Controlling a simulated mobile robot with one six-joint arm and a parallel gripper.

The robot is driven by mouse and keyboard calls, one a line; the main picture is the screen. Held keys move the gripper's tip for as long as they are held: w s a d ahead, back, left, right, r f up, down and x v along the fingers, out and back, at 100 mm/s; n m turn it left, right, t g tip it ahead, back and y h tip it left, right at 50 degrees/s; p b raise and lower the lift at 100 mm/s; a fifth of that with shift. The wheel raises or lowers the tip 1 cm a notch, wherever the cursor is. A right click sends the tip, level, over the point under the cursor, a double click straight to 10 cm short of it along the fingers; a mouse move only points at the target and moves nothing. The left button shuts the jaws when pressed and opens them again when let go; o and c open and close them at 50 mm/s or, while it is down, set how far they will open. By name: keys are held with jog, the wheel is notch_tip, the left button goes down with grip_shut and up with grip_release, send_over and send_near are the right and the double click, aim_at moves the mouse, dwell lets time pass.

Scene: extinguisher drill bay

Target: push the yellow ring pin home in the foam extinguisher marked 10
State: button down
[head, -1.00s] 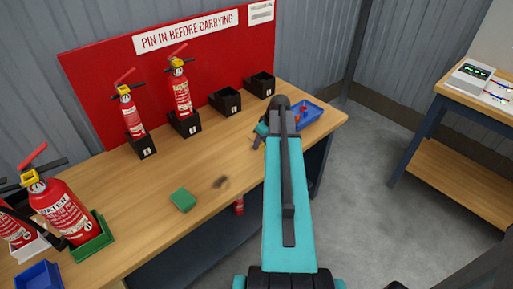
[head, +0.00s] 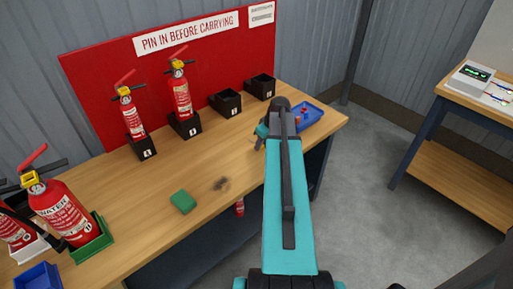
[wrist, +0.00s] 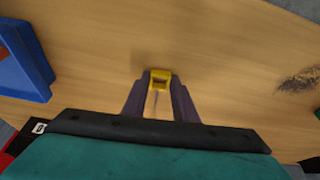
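A yellow ring pin (wrist: 160,76) sits between the two dark fingertips of my gripper (wrist: 161,88) in the wrist view, with a thin shaft showing between the fingers. The fingers appear closed on it, above the bare wooden bench. In the head view my arm hides most of the gripper. Two red extinguishers stand upright in black holders, one on the left (head: 133,118) and one on the right (head: 181,95); both have yellow parts at the top. A larger one marked WATER (head: 62,212) stands in a green tray. I cannot read which extinguisher is foam or marked 10.
Two empty black holders (head: 225,102) (head: 260,87) stand along the red board. A blue tray (head: 314,114) with small red items lies beyond my wrist. A green block (head: 183,202) and a dark smudge (head: 221,184) are on the bench (head: 150,190). Its middle is mostly clear.

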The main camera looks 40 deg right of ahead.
jog(key=shift+r, duration=0.15)
jog(key=shift+r+p, duration=0.75)
jog(key=shift+r, duration=0.6)
jog(key=w+a+r, duration=0.5)
jog(key=a+r, duration=0.1)
jog(key=a, duration=0.5)
jog(key=w+a+r, duration=0.5)
jog(key=a, duration=0.6)
jog(key=w+a+r, duration=0.5)
jog(key=a+r, duration=0.1)
jog(key=a, duration=0.5)
jog(key=a+r, duration=0.3)
jog(key=a, duration=0.4)
jog(key=a+r, duration=0.3)
jog(key=a, duration=0.4)
jog(key=shift+s+r, duration=0.25)
jog(key=shift+a, duration=0.1)
